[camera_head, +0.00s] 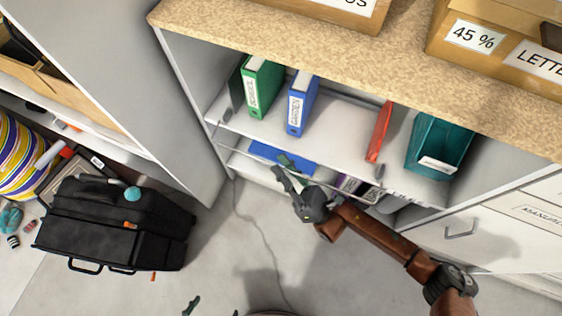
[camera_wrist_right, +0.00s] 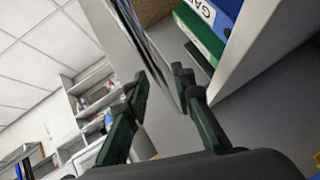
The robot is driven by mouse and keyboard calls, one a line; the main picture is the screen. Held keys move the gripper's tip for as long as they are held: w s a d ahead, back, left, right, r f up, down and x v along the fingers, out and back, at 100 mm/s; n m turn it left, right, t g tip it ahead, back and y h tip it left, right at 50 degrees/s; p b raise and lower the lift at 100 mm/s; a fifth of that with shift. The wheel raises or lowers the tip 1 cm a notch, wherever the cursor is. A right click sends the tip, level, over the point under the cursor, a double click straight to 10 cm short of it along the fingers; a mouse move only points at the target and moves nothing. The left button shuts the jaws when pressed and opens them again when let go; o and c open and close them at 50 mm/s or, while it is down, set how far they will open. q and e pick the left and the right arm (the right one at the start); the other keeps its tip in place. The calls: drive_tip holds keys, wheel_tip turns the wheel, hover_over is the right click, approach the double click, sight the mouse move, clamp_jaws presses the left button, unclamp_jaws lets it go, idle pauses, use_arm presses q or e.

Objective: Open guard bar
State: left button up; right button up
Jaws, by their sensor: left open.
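The guard bar (camera_head: 250,157) is a thin pale metal rod in front of the shelf with the binders, its right part partly hidden by my right gripper. My right gripper (camera_head: 284,170) is at the bar, in front of the lower shelf. In the right wrist view its fingers (camera_wrist_right: 159,82) stand apart on either side of a thin pale strip that looks like the bar; contact is unclear. My left gripper (camera_head: 213,308) shows only its green fingertips at the bottom edge, apart and empty, away from the bar.
Green (camera_head: 262,87) and blue (camera_head: 302,104) binders, a red binder (camera_head: 379,131) and a teal file box (camera_head: 440,140) stand on the shelf. A black bag (camera_head: 115,225) lies on the floor at left. A drawer handle (camera_head: 460,233) sticks out at right. Floor between is mostly clear.

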drive_tip(key=v, duration=1)
drive_tip(key=shift+d+f, duration=0.2)
drive_tip(key=shift+s, duration=0.1)
